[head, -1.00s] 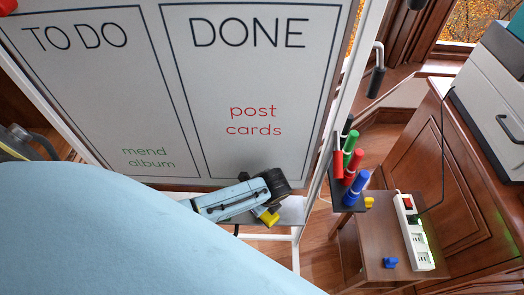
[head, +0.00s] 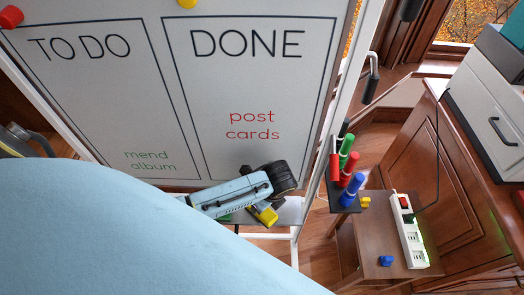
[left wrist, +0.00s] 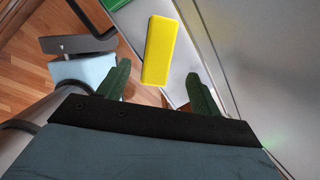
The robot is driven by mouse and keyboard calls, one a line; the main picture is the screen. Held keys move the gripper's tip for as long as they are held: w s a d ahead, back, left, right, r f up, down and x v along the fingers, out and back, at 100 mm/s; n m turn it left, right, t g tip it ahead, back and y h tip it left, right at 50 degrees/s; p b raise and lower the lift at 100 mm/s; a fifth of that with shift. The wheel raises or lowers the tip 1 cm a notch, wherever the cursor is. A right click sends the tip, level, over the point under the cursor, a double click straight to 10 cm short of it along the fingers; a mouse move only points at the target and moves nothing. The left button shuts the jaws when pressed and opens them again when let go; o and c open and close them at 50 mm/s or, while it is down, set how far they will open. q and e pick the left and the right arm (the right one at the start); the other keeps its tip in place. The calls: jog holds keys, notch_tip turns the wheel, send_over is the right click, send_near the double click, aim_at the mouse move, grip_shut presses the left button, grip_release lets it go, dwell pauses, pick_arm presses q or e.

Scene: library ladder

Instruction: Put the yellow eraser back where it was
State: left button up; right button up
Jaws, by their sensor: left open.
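The yellow eraser (left wrist: 160,48) is a flat yellow block at the whiteboard's ledge (left wrist: 178,97), seen in the left wrist view. My left gripper (left wrist: 157,68) has its two dark green fingers apart, with the eraser between and beyond the tips. Gaps show on both sides, so it is not gripped. In the head view my left arm covers part of the ledge (head: 290,212) below the whiteboard (head: 215,100). My right gripper is not in view.
A green item (left wrist: 115,4) lies past the eraser. Right of the board are a marker holder (head: 345,203) with several markers and a small table (head: 375,235) with a power strip (head: 410,232). A wooden cabinet (head: 440,150) stands at the right.

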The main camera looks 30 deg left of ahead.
pick_arm(q)
jog(key=shift+p+v, duration=0.55)
jog(key=shift+v, duration=2.05)
